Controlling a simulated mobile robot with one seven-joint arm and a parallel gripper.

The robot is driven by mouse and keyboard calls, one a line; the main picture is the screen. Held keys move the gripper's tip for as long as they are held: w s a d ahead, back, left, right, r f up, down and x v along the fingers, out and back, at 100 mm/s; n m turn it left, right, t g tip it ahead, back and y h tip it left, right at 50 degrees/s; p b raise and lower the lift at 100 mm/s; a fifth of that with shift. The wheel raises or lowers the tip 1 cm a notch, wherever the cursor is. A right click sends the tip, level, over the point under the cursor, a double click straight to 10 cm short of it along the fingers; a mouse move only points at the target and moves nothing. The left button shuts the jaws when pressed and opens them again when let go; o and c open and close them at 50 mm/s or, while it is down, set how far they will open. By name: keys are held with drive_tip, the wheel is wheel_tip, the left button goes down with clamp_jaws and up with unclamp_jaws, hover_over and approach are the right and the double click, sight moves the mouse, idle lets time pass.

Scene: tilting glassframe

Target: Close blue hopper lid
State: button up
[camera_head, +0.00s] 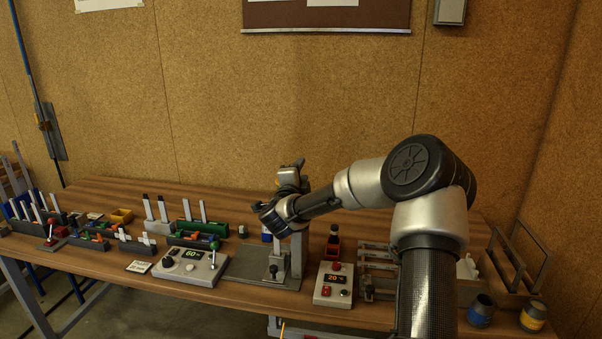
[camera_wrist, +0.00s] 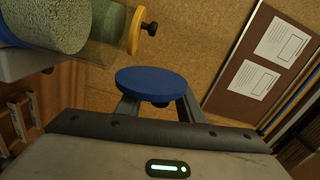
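In the head view my arm hides most of the hopper stand (camera_head: 291,177). The blue hopper's opening is not clearly visible.
Racks and small parts crowd the left. Two jars (camera_head: 481,311) (camera_head: 533,316) stand at the right. A cork wall (camera_head: 270,90) is behind.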

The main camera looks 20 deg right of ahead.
clamp_jaws()
drive_tip(key=w+a+f+n+b, duration=0.3)
drive_tip(key=a+n, duration=0.2)
drive_tip(key=n, duration=1.1)
drive_tip(key=shift+w+a+b, duration=0.35)
drive_tip(key=shift+w+b, duration=0.05)
drive_tip(key=shift+f, duration=0.1)
idle(0.6)
